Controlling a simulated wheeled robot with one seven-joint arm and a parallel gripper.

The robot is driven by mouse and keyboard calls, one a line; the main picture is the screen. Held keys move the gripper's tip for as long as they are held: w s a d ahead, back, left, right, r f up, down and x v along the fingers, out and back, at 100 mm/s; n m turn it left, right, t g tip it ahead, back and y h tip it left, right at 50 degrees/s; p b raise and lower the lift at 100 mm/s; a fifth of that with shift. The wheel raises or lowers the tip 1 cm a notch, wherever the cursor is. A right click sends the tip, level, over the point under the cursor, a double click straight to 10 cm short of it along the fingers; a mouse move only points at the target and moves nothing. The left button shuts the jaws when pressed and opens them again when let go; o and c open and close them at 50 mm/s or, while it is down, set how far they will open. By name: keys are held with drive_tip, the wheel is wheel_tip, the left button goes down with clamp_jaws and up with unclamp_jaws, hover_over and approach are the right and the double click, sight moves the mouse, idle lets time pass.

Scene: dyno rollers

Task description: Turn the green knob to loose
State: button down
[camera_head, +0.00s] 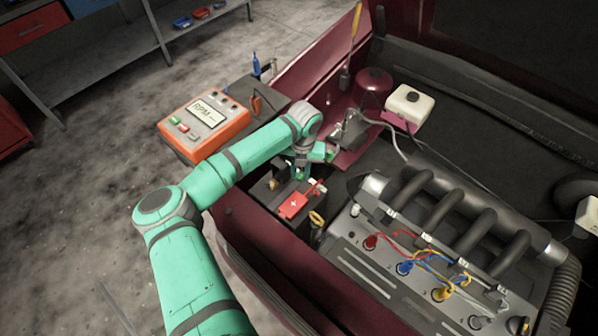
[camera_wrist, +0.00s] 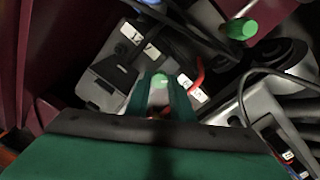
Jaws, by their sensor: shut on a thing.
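My gripper (camera_head: 300,174) reaches down over the battery area at the left side of the engine bay. In the wrist view its two green fingers (camera_wrist: 160,86) are closed around a small light-green knob (camera_wrist: 159,79), one finger on each side. The fingers hide most of the knob, and I cannot read which way it is turned. A second, brighter green round knob or handle (camera_wrist: 240,28) shows at the upper right of the wrist view, apart from my fingers.
A red cover with a plus sign (camera_head: 292,206) lies just in front of my gripper. An orange RPM meter (camera_head: 205,122) stands to the left. The engine (camera_head: 430,260) with coloured leads is at the right. A white-capped reservoir (camera_head: 409,104) and cables are behind.

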drive_tip(key=m, duration=0.7)
drive_tip(key=shift+s+a+f, duration=0.1)
drive_tip(key=shift+s+a, duration=0.05)
drive_tip(key=shift+s, duration=0.05)
drive_tip(key=m, duration=0.6)
drive_tip(key=shift+a+m, duration=0.1)
drive_tip(key=shift+m, duration=0.3)
drive_tip(key=m, duration=0.7)
drive_tip(key=shift+w+a+h, duration=0.1)
drive_tip(key=shift+h, duration=0.2)
drive_tip(key=m, duration=0.6)
drive_tip(key=shift+w, duration=0.1)
drive_tip(key=c, duration=1.6)
unclamp_jaws()
drive_tip(key=shift+w, duration=0.1)
drive_tip(key=shift+c, duration=0.2)
drive_tip(key=shift+o, duration=0.5)
